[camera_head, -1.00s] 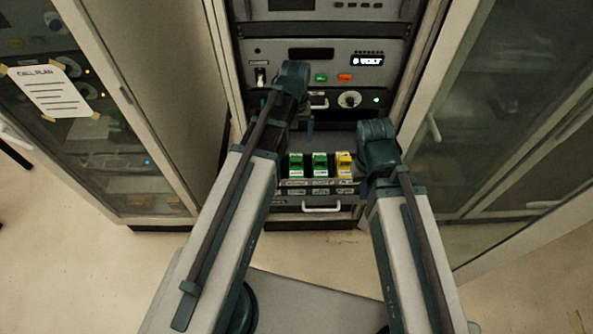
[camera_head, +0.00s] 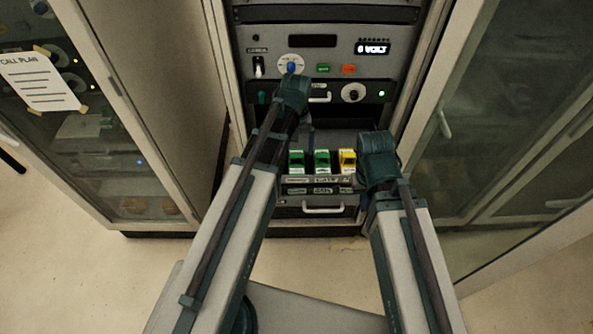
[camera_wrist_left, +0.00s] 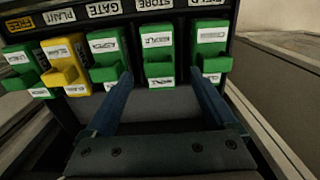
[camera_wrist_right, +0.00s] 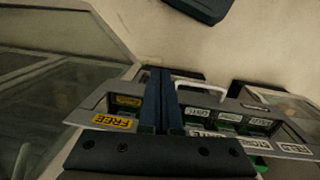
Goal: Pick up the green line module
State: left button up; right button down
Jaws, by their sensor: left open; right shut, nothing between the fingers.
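In the left wrist view a row of small modules with white labels stands in a rack: a green module (camera_wrist_left: 158,52) in the middle, further green modules (camera_wrist_left: 105,48) (camera_wrist_left: 210,45) on both sides, a yellow module (camera_wrist_left: 66,62) and a green one at far left. I cannot tell which is the line module. My left gripper (camera_wrist_left: 162,75) is open, its fingers either side of the middle green module's lower end; contact is unclear. In the head view two green modules (camera_head: 296,160) (camera_head: 321,160) and the yellow one show. My right gripper (camera_wrist_right: 160,72) is shut and empty.
The rack drawer has a white handle (camera_head: 323,210). Behind are a panel with a blue-knobbed dial (camera_head: 291,66), green and orange buttons and a display (camera_head: 372,48). Glass-doored cabinets stand left and right. In the right wrist view a yellow FREE label (camera_wrist_right: 115,121) shows.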

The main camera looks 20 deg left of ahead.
aim_at(296, 155)
pick_arm(q)
notch_tip(296, 155, down, 5)
jog(key=b, duration=0.4)
jog(key=shift+w+r, duration=0.1)
jog(key=shift+r, duration=0.1)
jog(key=shift+r, duration=0.1)
jog(key=shift+c, duration=0.4)
grip_shut()
